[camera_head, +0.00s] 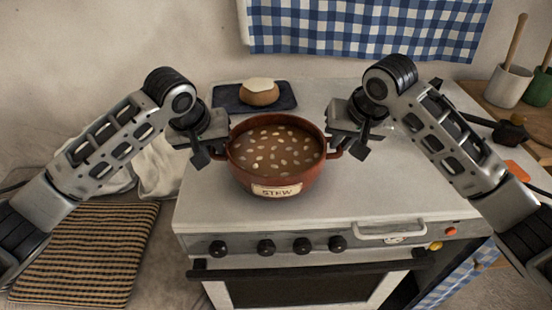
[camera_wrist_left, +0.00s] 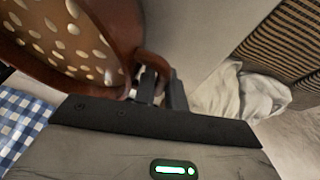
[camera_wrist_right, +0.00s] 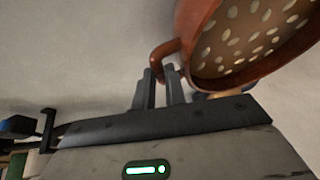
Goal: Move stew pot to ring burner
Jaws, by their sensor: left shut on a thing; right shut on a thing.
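The stew pot (camera_head: 262,178) is a reddish-brown round pot with a "STEW" label, full of brown stew with pale pieces. It is upright over the middle of the pale stove top (camera_head: 400,190); I cannot tell whether its base touches. My left gripper (camera_head: 212,153) is shut on its left handle, which also shows in the left wrist view (camera_wrist_left: 154,62). My right gripper (camera_head: 340,150) is shut on its right handle, which also shows in the right wrist view (camera_wrist_right: 165,52). I cannot make out a ring burner; the pot hides the surface beneath it.
A round loaf-like thing (camera_head: 259,92) sits on a dark board (camera_head: 228,98) behind the pot. A white cloth (camera_head: 158,172) and striped mat (camera_head: 90,250) lie left. Knobs (camera_head: 266,247) line the front. A utensil crock (camera_head: 507,84) stands back right. The stove top right of the pot looks clear.

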